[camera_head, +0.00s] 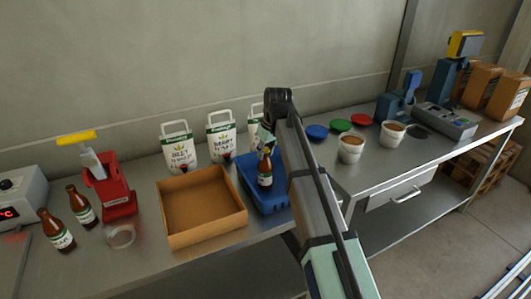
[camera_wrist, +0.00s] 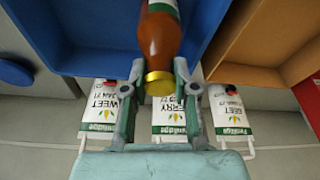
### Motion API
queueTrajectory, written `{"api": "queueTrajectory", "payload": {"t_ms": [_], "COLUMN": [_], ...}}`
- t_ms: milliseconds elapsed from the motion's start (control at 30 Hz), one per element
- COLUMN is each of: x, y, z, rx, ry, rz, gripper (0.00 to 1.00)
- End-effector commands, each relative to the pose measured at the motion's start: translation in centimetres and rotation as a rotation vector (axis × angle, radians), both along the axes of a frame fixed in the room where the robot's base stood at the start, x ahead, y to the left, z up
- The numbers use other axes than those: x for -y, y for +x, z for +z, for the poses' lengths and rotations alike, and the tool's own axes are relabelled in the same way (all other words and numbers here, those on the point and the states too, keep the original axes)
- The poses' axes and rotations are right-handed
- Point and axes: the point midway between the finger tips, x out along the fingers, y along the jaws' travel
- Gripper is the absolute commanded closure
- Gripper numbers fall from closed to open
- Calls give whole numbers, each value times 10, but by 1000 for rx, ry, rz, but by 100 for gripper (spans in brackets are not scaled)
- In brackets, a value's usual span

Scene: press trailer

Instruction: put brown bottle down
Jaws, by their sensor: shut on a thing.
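My gripper (camera_wrist: 159,74) is shut on a brown bottle (camera_wrist: 160,35), with one finger on each side of its neck just below the gold cap. In the head view the brown bottle (camera_head: 265,173) is upright over the blue bin (camera_head: 246,166); I cannot tell if its base touches the bin floor. The blue bin's walls also show around the bottle in the wrist view (camera_wrist: 95,62). Two other brown bottles (camera_head: 82,207) (camera_head: 56,232) stand on the bench at the left.
A brown open box (camera_head: 203,240) stands left of the bin. White labelled cartons (camera_head: 180,150) stand behind. A red press (camera_head: 112,190) and a clear ring-like item (camera_head: 121,237) are at left. Blue, green and red lids (camera_head: 317,132) and white tubs (camera_head: 351,149) are at right.

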Motion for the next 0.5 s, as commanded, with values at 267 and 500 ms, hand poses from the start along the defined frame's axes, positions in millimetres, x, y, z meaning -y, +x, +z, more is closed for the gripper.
{"api": "queueTrajectory", "payload": {"t_ms": [267,500], "x": [0,0], "y": [0,0], "z": [-11,-15], "rx": [2,0], "ry": [1,0], "rz": [0,0], "gripper": [100,68]}}
